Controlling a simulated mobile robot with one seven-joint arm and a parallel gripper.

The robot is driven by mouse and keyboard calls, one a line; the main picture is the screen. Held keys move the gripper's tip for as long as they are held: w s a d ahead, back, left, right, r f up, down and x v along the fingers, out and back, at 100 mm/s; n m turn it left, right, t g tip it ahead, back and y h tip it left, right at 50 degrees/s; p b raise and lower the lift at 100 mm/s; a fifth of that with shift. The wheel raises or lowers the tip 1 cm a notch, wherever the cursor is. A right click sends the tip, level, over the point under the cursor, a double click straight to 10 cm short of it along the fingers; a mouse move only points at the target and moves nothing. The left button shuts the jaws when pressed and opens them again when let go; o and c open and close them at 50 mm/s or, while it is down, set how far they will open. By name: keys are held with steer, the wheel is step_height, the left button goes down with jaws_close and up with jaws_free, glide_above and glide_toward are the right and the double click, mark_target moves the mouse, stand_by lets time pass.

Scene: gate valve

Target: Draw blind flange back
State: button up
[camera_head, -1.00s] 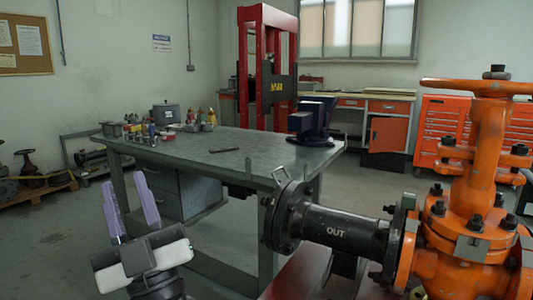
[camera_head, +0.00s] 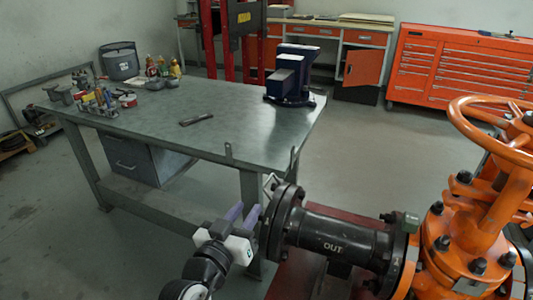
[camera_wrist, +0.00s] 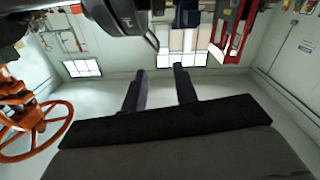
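The black blind flange (camera_head: 280,222) stands upright at the left end of the black pipe marked OUT (camera_head: 335,232). A light metal handle or tab (camera_head: 270,185) shows at its upper left edge. It appears flush against the pipe's own flange; I cannot make out a gap. A dark rounded part (camera_wrist: 115,18) fills the upper left there; I cannot tell which part.
The orange valve (camera_head: 455,230) with its handwheel (camera_head: 500,135) stands to the right. A grey workbench (camera_head: 215,125) with a vise (camera_head: 290,78) and small bottles is behind the flange. Open floor (camera_head: 370,150) lies between bench and red tool cabinet (camera_head: 450,75).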

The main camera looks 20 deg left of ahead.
mark_target(271, 175)
steer(key=w+p, duration=0.1)
steer(key=w, duration=0.3)
steer(key=w+p, duration=0.1)
steer(key=w, duration=0.4)
steer(key=w+p, duration=0.1)
steer(key=w, duration=0.3)
steer(key=shift+w+d, duration=0.25)
steer(key=shift+d, duration=0.15)
steer(key=shift+c, duration=0.3)
